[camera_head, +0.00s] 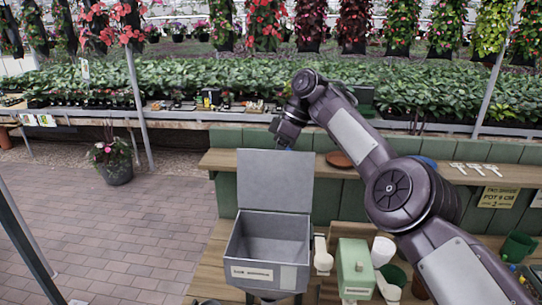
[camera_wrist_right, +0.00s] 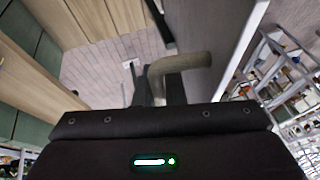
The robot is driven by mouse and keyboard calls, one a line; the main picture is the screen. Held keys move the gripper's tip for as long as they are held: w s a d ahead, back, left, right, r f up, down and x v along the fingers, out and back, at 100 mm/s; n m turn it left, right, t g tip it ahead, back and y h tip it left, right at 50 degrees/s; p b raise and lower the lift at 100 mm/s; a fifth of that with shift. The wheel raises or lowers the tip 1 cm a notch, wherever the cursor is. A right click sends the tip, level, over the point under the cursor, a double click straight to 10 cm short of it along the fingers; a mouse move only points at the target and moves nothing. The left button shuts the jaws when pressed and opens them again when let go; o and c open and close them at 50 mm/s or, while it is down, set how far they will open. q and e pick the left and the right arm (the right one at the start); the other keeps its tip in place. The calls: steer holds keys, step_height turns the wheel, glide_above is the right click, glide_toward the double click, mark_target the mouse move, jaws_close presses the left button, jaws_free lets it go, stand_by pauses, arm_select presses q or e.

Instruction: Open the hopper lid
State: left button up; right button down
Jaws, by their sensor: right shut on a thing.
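The grey hopper (camera_head: 262,278) stands on the wooden bench with its box open at the top. Its flat grey lid (camera_head: 275,180) stands nearly upright at the back edge of the box. My right gripper (camera_head: 287,132) is at the top of the lid, partly hidden behind other parts of my right arm. In the right wrist view the lid (camera_wrist_right: 232,45) is a grey panel on the right, with a curved tan handle (camera_wrist_right: 185,62) on it. My right gripper (camera_wrist_right: 165,92) is shut on this handle. My left gripper is out of view.
A green box (camera_head: 354,268) and a white scoop-like piece (camera_head: 322,256) stand to the right of the hopper. A wooden shelf (camera_head: 232,160) runs behind the lid. A potted plant (camera_head: 114,163) stands on the open brick floor at the left.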

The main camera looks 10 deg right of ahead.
steer(key=shift+s+f, duration=0.1)
steer(key=shift+f, duration=0.2)
steer(key=c, duration=1.8)
jaws_free()
steer(key=shift+d+r, duration=0.1)
